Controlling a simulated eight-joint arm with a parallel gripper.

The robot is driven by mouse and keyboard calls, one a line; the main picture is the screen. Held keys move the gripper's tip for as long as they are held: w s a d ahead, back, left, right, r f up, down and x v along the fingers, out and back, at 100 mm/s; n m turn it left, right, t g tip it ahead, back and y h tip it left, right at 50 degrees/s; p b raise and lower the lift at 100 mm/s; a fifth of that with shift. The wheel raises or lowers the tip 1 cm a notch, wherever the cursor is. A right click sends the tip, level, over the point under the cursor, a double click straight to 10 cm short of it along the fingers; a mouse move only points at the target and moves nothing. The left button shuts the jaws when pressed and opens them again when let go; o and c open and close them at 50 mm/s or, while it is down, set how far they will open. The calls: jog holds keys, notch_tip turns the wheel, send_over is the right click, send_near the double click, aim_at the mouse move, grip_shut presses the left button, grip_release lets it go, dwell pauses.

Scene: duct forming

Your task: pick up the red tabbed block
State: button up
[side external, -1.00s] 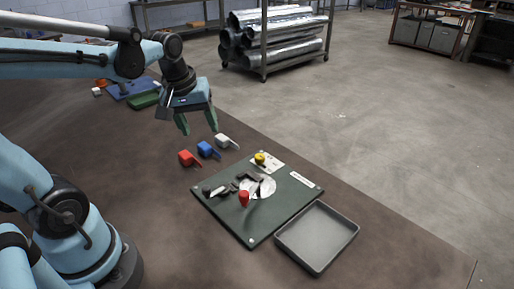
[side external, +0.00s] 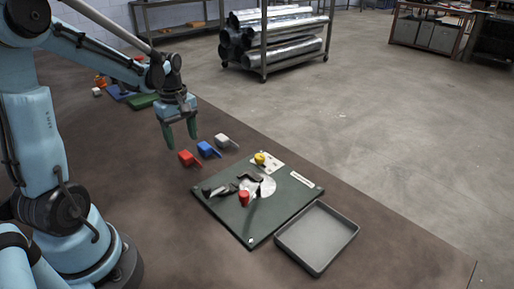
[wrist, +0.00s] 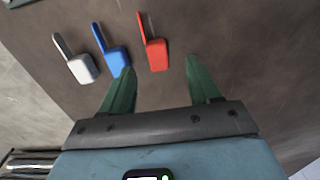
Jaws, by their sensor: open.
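The red tabbed block (side external: 187,158) lies on the brown table, leftmost in the row of tabbed blocks in the side view. In the wrist view the red tabbed block (wrist: 156,54) shows ahead of the fingertips, between their lines, with its narrow tab pointing away from me. My gripper (side external: 181,138) is open and empty above the table, close to the red block and pointing down. In the wrist view its two green fingers (wrist: 160,74) are spread apart.
A blue tabbed block (side external: 207,149) and a white tabbed block (side external: 224,141) lie beside the red one. A green board (side external: 258,222) with tools and a red knob, and a grey tray (side external: 318,238), lie to the right. Blue and green items sit behind my gripper.

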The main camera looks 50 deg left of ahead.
aim_at(186, 155)
jog(key=shift+w+a+f, duration=0.1)
jog(key=shift+w+f, duration=0.05)
jog(key=shift+f, duration=1)
jog(key=shift+w+a+f, duration=0.1)
jog(key=shift+w+f, duration=0.05)
jog(key=shift+f, duration=1.7)
jog(key=c, duration=1.1)
